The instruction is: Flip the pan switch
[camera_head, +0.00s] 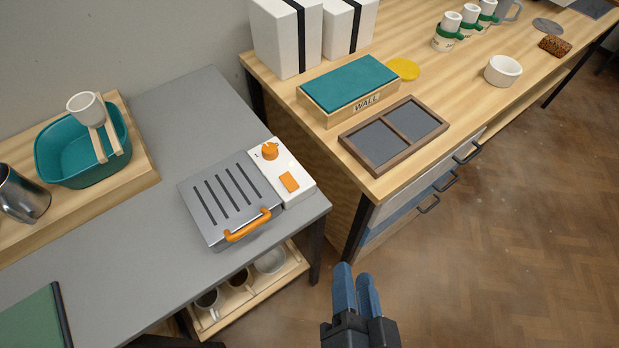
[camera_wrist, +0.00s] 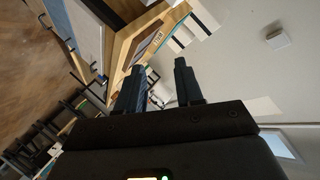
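The pan appliance has a ribbed grey lid (camera_head: 228,196) with an orange handle (camera_head: 248,225) at its front, and it sits on the grey table in the head view. A white panel (camera_head: 296,196) on its right side carries a round orange knob (camera_head: 270,151) and a flat orange switch (camera_head: 289,182). I cannot tell the switch's position. My gripper (camera_head: 356,276) is in front of the table, to the lower right of the appliance and apart from it. In the wrist view its fingers (camera_wrist: 160,82) stand apart with nothing between them. The appliance is not recognisable there.
A teal basin (camera_head: 52,158) is at the left. Cups stand on a shelf (camera_head: 225,322) under the table. The wooden counter (camera_head: 440,92) at the right holds a teal-topped WALL box (camera_head: 345,84) and a two-part dark tray (camera_head: 432,128). Floor is clear at right.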

